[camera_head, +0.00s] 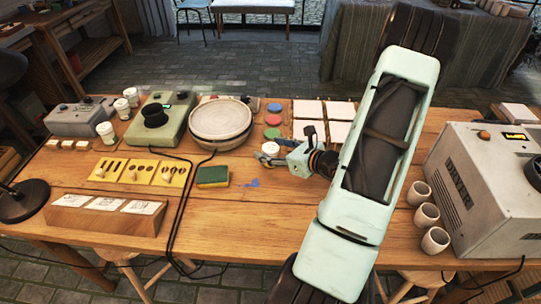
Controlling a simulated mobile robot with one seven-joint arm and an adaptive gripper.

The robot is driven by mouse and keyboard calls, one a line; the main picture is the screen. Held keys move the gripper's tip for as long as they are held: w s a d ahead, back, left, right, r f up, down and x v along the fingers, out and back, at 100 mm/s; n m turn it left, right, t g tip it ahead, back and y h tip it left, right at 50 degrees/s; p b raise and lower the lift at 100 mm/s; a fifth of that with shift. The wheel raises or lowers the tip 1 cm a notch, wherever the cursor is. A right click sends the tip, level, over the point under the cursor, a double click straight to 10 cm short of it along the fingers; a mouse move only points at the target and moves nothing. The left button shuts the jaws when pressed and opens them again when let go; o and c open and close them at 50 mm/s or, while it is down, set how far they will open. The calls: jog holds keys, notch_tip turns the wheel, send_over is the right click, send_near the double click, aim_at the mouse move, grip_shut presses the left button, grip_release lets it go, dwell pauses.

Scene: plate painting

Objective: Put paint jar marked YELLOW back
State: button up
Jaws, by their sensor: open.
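My gripper (266,157) is open at the middle of the wooden table, its fingers pointing left. A pale round thing (270,148) lies right at the fingers; I cannot tell whether it touches them or what it is. A row of small coloured rounds runs behind it: green (272,133), red (273,120) and blue (275,107). No yellow round shows in that row, and no marking YELLOW is readable. My arm hides part of the table.
A round turntable (220,120) stands left of the coloured rounds, with a sponge (212,177) in front. White tiles (308,109) lie behind my gripper. A dryer box (487,185) and several clay cups (427,215) stand right. The table's front middle is mostly clear, with cables at left.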

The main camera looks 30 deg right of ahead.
jog(key=shift+w+a+f, duration=0.1)
jog(key=shift+w, duration=0.2)
jog(key=shift+c, duration=0.6)
jog(key=c, duration=1.3)
jog(key=shift+c, duration=0.2)
